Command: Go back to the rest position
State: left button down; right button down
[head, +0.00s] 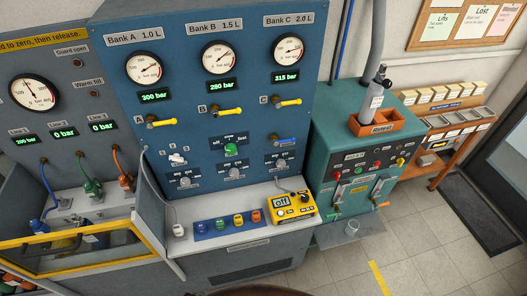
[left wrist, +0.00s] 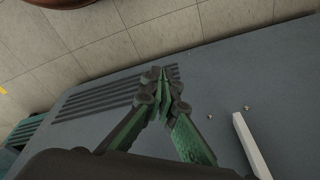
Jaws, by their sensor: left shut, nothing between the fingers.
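My left gripper (left wrist: 162,78) shows in the left wrist view with its green-padded fingers together and nothing between them. It hangs beside the grey lower front of the bench (left wrist: 215,75), near a dark slotted vent (left wrist: 95,103). Whether it touches the panel I cannot tell. Neither gripper shows in the head view. The blue bank panel (head: 215,130) stands there with gauges and displays of 300, 280 and 315 bar. My right gripper is not in view.
A yellow meter (head: 292,207) and a row of coloured fittings (head: 228,222) sit on the bench shelf. A yellow-edged guard box (head: 70,243) is at left, a teal cabinet (head: 335,150) at right. Tiled floor (head: 425,240) is open at the lower right.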

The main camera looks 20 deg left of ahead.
pick_arm(q)
jog(key=s+f+g, duration=0.1)
jog(key=s+f, duration=1.4)
jog(key=s, duration=0.3)
jog(key=shift+m, duration=0.3)
jog(key=shift+f, duration=0.1)
